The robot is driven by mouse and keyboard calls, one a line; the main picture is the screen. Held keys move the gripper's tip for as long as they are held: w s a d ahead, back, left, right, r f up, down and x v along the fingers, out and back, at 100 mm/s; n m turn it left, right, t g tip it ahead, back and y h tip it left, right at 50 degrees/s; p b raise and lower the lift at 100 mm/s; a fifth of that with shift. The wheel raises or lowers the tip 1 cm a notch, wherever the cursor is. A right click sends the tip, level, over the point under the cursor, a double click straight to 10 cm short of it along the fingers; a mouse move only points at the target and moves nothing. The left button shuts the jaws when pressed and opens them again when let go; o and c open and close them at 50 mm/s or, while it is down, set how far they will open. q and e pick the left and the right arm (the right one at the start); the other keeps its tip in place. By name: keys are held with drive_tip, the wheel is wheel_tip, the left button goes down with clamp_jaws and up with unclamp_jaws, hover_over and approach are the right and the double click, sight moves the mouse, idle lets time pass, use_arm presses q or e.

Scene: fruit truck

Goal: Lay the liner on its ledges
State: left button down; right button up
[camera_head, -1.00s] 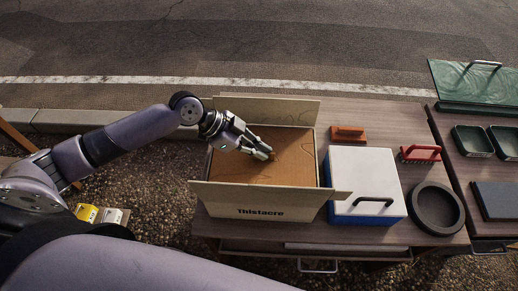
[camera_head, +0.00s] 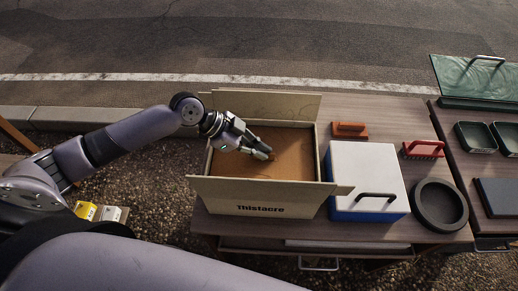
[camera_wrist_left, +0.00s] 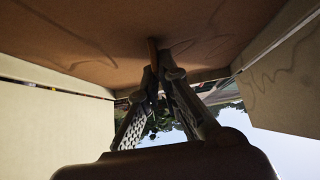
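The liner (camera_head: 285,140) is a flat brown sheet inside the open cardboard box (camera_head: 220,194) marked "Thistacre"; it also shows in the left wrist view (camera_wrist_left: 95,35). It fills most of the opening and looks roughly level, below the rim. My left gripper (camera_head: 266,154) is over the liner's middle. In the left wrist view its fingertips (camera_wrist_left: 160,75) close together on a small brown tab (camera_wrist_left: 153,55) standing from the sheet. The ledges are hidden, so I cannot tell whether the liner touches them. My right gripper is not in view.
The box flaps (camera_head: 265,102) stand open around it. A green-lidded container stands on the neighbouring table.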

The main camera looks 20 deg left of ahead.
use_arm(q)
drive_tip(key=shift+f+b, duration=0.85)
drive_tip(key=shift+f, duration=0.5)
idle(0.4)
drive_tip(key=c, duration=1.7)
unclamp_jaws()
drive_tip(key=v, duration=1.2)
